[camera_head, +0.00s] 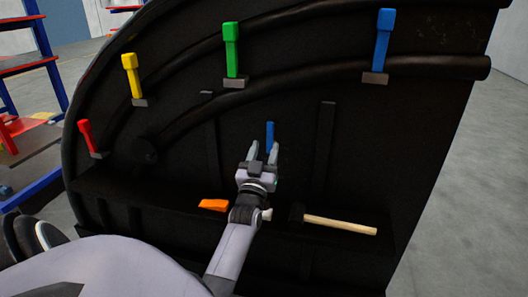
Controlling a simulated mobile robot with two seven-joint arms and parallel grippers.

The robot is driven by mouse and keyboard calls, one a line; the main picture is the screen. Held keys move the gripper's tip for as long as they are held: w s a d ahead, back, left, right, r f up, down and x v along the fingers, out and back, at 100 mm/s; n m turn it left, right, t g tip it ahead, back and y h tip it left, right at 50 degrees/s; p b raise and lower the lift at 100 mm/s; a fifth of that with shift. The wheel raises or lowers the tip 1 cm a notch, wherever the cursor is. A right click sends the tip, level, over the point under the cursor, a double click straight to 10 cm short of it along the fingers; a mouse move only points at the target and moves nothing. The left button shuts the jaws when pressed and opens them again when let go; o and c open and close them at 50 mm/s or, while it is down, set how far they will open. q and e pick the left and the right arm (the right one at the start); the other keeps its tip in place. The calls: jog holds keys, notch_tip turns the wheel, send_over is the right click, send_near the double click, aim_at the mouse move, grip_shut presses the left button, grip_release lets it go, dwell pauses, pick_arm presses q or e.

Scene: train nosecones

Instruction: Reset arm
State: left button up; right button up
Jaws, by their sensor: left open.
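My left gripper (263,149) is near the middle of the view, in front of a large black curved nosecone (440,130). Its two fingers point away from me and stand apart, with nothing visible between them. A small upright blue piece (270,133) shows just past the fingertips; its lower end is hidden, and I cannot tell whether the fingers touch it. A red (86,134), a yellow (130,72), a green (231,50) and a blue handle (384,40) stand along the nosecone's curved pipes. My right gripper is out of view.
An orange object (213,204) lies on the nosecone's lower ledge, left of my forearm. A hammer with a wooden handle (342,225) lies on the ledge to the right. A blue and red shelf rack (35,60) stands at the far left. Grey floor is open at the right.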

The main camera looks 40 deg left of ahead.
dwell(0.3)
pick_arm(q)
jog(key=s+d+f+m+g+h+p, duration=0.2)
jog(key=s+d+f+m+h+p, duration=0.15)
jog(key=d+f+h, duration=0.35)
jog(key=s+d+f+m+g+h+p, duration=0.25)
jog(key=s+d+f+m, duration=0.2)
jog(key=d, duration=0.45)
jog(key=s+d+f+g+h+p, duration=0.2)
jog(key=s+d, duration=0.4)
jog(key=s, duration=0.2)
jog(key=s+d+f+g+h+p, duration=0.1)
jog(key=s+d+f+g+h, duration=0.1)
jog(key=s+d, duration=0.4)
jog(key=shift+s+f+m+p, duration=0.4)
jog(key=shift+s+f, duration=0.4)
jog(key=shift+s, duration=0.1)
jog(key=shift+a+g, duration=0.1)
jog(key=shift+g, duration=0.15)
jog(key=shift+c, duration=0.4)
jog(key=shift+a, duration=0.1)
